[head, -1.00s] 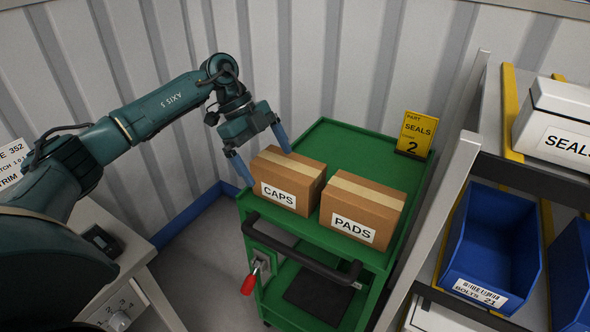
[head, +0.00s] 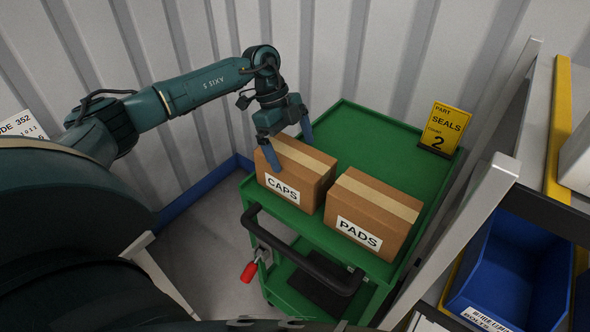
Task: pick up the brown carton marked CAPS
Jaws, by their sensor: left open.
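The brown carton marked CAPS (head: 306,168) sits on the top of the green cart (head: 400,157), with its white label facing me. My left gripper (head: 290,151) is open at the carton's left part. One blue finger is in front of the carton's label side, and the other is over or behind its far top edge. I cannot tell whether either finger touches the carton. My right gripper is not in view.
A brown carton marked PADS (head: 373,211) stands close on the right of the CAPS carton. A yellow SEALS sign (head: 445,129) stands at the cart's back right. A black handle (head: 300,254) crosses the cart's front. A shelf with a blue bin (head: 512,268) is at right.

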